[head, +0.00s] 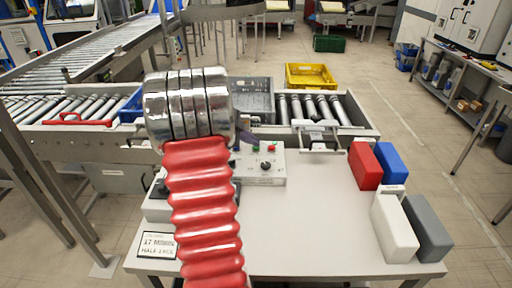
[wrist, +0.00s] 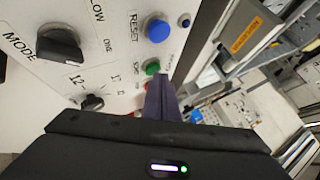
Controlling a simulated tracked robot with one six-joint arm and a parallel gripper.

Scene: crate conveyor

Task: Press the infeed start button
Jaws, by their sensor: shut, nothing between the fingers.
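The control box (head: 262,172) stands on the white table, with a green button (head: 256,148) and a red button (head: 271,149) on its top. In the wrist view the panel shows a blue button (wrist: 157,30) marked RESET, the green button (wrist: 152,67), and a red button (wrist: 148,86) partly hidden by my fingers. The small label by the green button is not readable. My gripper (wrist: 163,80) is shut and empty, its tips close beside the green and red buttons. I cannot tell whether they touch. In the head view my arm hides part of the box.
Black knobs (wrist: 60,45) sit on the panel. A grey crate (head: 252,84) and a yellow crate (head: 310,76) are by the roller conveyor (head: 90,107) behind. Red (head: 365,166), blue (head: 391,163), white (head: 394,228) and grey (head: 428,228) blocks stand at the table's right. The table's middle is clear.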

